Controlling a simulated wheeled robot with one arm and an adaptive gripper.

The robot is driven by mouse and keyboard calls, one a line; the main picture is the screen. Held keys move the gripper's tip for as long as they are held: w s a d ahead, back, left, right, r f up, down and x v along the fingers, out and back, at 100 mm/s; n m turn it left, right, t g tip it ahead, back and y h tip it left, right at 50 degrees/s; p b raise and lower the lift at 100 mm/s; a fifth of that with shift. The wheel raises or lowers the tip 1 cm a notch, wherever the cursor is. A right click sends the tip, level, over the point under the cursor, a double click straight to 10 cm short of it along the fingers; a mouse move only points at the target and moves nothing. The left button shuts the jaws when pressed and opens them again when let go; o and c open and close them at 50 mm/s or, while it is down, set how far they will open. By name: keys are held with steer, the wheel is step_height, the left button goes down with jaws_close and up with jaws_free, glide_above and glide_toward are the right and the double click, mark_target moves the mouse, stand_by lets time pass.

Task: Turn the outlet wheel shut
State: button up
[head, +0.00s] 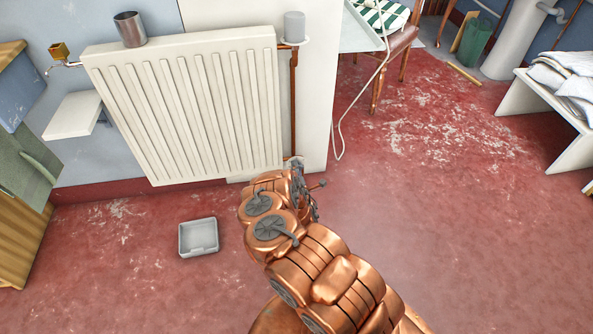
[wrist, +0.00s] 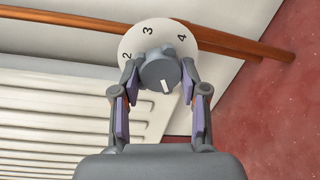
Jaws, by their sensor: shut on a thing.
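The outlet wheel is a grey round knob (wrist: 154,72) with a white pointer mark, set on a white dial plate (wrist: 131,43) bearing the numbers 2, 3 and 4. My gripper (wrist: 159,76) is shut on the knob, one finger at each side. In the head view my gripper (head: 302,188) is at the lower right corner of the white radiator (head: 185,105). There my arm and gripper hide the wheel.
A copper pipe (head: 293,100) runs down the radiator's right side to my gripper. A pale grey cylinder (head: 295,26) stands at its top. A metal cup (head: 130,29) sits on the radiator. A grey tray (head: 198,238) lies on the red floor.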

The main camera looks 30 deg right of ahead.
steer(key=shift+w+a, duration=0.1)
stand_by(0.3)
steer(key=o, duration=1.1)
steer(key=shift+o, duration=0.2)
steer(key=v, duration=1.2)
